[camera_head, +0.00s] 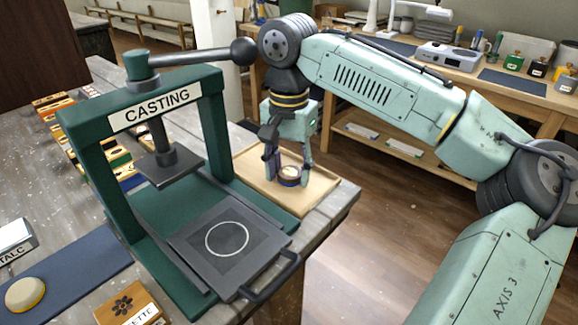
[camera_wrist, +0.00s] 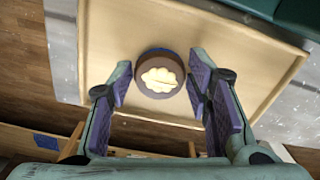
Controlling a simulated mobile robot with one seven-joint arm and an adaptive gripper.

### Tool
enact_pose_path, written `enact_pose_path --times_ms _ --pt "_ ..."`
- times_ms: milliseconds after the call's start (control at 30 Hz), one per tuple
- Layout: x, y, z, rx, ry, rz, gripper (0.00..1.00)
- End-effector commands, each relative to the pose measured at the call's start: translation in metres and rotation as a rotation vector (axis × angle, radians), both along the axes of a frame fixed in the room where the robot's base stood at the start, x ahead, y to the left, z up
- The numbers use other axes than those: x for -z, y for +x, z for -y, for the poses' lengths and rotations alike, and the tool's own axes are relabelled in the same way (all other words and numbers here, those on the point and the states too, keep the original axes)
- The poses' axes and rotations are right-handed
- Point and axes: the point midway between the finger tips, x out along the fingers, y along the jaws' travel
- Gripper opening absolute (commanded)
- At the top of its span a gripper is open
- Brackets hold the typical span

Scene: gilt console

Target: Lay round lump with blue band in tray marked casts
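A round dark brown lump (camera_head: 289,178) with a blue band and a cream, shell-like top is inside a shallow pale wooden tray (camera_head: 322,192), right of the press. In the wrist view the lump (camera_wrist: 160,88) appears to sit on the tray floor (camera_wrist: 115,35), with a little blue showing at its far edge. My gripper (camera_head: 288,172) is low over the tray with a finger on each side of the lump. In the wrist view my gripper (camera_wrist: 159,60) is open, with a gap between each purple pad and the lump. No tray marking is readable.
A green casting press (camera_head: 160,110) with a long lever (camera_head: 200,57) stands just left of the tray. A pale round lump with a yellow band (camera_head: 25,293) lies on a blue mat (camera_head: 85,275). The tray is near the bench's right edge; open floor lies beyond.

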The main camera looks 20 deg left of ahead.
Motion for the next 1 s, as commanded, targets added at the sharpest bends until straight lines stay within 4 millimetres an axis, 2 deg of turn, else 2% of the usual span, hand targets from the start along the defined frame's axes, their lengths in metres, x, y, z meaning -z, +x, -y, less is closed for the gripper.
enact_pose_path --times_ms 167,433,567,900,1000 --pt "0.000 0.000 0.000 0.000 0.000 0.000 0.59" --pt "-0.001 0.000 0.000 0.000 0.000 0.001 0.59" --pt "-0.008 0.000 0.000 0.001 0.000 0.003 0.59" --pt "-0.063 0.000 -0.001 0.000 0.001 0.002 0.59" --pt "-0.073 0.000 0.000 0.000 0.000 0.001 0.59"
